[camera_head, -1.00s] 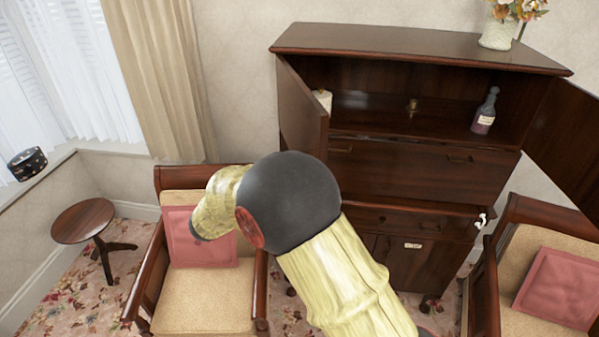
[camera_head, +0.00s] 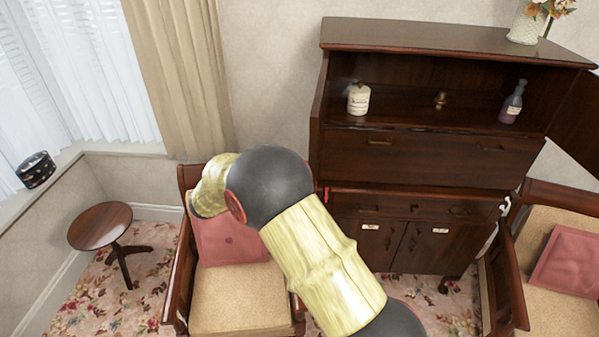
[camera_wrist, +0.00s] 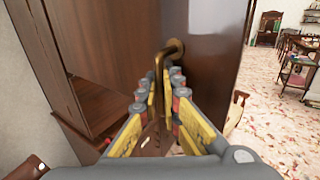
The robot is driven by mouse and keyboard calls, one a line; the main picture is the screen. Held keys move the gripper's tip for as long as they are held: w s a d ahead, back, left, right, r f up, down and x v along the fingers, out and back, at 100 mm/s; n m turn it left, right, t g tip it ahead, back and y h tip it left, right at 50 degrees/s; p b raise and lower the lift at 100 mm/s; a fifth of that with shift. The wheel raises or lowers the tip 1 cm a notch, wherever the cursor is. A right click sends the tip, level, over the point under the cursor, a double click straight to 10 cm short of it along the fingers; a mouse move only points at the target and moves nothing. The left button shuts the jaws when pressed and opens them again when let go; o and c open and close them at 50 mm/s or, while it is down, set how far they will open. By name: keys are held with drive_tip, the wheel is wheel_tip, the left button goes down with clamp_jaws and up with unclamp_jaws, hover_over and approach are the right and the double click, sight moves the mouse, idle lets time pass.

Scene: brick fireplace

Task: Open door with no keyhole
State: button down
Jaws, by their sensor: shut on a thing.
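The dark wooden cabinet (camera_head: 440,46) stands against the wall with its upper compartment open. In the wrist view a glossy brown door panel (camera_wrist: 215,60) carries a curved brass handle (camera_wrist: 158,68). My gripper (camera_wrist: 164,90) is shut on this handle, with its yellow fingers on either side of it. In the head view the left upper door (camera_head: 318,125) appears nearly edge-on, at the left side of the open compartment. The right upper door (camera_head: 577,120) stands open. My gripper is hidden in the head view behind my arm and the cabinet's left side. I see no keyhole on the gripped panel.
A white jar (camera_head: 358,98), a small brass item (camera_head: 440,99) and a purple bottle (camera_head: 513,102) stand in the compartment. A cushioned armchair (camera_head: 240,300) is close at the left front, another (camera_head: 530,240) at the right. A round side table (camera_head: 100,226) stands far left.

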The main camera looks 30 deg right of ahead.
drive_tip(key=shift+s+f, duration=0.1)
drive_tip(key=c, duration=2.3)
unclamp_jaws()
drive_tip(key=a, duration=1.2)
drive_tip(key=shift+w, duration=0.2)
